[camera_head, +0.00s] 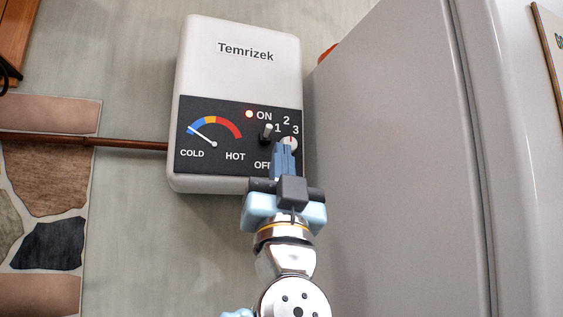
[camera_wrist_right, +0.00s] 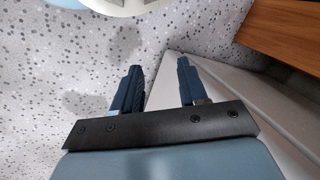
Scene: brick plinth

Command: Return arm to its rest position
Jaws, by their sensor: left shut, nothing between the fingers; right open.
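A white water heater (camera_head: 240,88) marked "Temrizek" hangs on the wall in the head view. The gauge needle (camera_head: 202,134) points to the blue, cold side. A pale knob (camera_head: 290,142) sits near the numbers 1, 2 and 3. My left gripper (camera_head: 284,146) is shut and empty, in front of the panel's lower right, hiding part of "OFF" and of the knob. I cannot tell if it touches the knob. My right gripper (camera_wrist_right: 158,72) is open and empty above the floor.
A large grey cabinet or fridge side (camera_head: 390,150) stands close to the heater's right. A copper pipe (camera_head: 85,141) runs left from the heater to stonework (camera_head: 45,190). In the right wrist view, a pale box-like edge (camera_wrist_right: 225,95) and a wooden surface (camera_wrist_right: 285,35) lie at the right.

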